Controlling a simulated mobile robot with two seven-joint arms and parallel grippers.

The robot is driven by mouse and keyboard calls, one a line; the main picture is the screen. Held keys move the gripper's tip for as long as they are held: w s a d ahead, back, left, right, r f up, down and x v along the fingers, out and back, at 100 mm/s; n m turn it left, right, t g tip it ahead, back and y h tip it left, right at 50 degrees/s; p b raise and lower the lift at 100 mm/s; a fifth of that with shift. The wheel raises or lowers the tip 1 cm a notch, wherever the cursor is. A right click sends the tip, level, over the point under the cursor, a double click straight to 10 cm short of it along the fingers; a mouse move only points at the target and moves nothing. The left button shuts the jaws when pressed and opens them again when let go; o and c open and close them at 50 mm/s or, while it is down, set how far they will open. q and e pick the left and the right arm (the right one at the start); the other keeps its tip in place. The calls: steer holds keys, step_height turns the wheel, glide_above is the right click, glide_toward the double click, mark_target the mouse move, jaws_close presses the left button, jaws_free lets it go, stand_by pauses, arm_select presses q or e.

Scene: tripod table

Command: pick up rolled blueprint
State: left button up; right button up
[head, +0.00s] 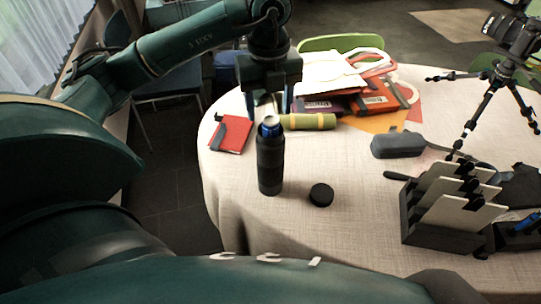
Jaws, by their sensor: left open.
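A yellow-green roll with darker bands (312,121), which looks like the rolled blueprint, lies on its side on the round table, behind and right of the dark bottle. My left gripper (268,104) points down with its two fingers apart, above and behind the bottle. Its right finger is close to the left end of the roll; I cannot tell whether they touch. Nothing is seen held between the fingers. My right gripper is not in view.
The dark bottle (270,165) stands upright and open in front of the gripper, its cap (321,194) to the right. A red notebook (231,135) lies left. Folders (376,96), a grey case (398,144), a file rack (422,226) and a camera tripod (487,97) crowd the right. The cloth-covered table (345,235) is bare in front.

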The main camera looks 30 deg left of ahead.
mark_target(271, 119)
arm_select(q)
steer(key=shift+w+f, duration=0.15)
steer(key=shift+f, duration=1.8)
steer(key=shift+c, duration=0.6)
steer(key=shift+d, duration=0.1)
jaws_close()
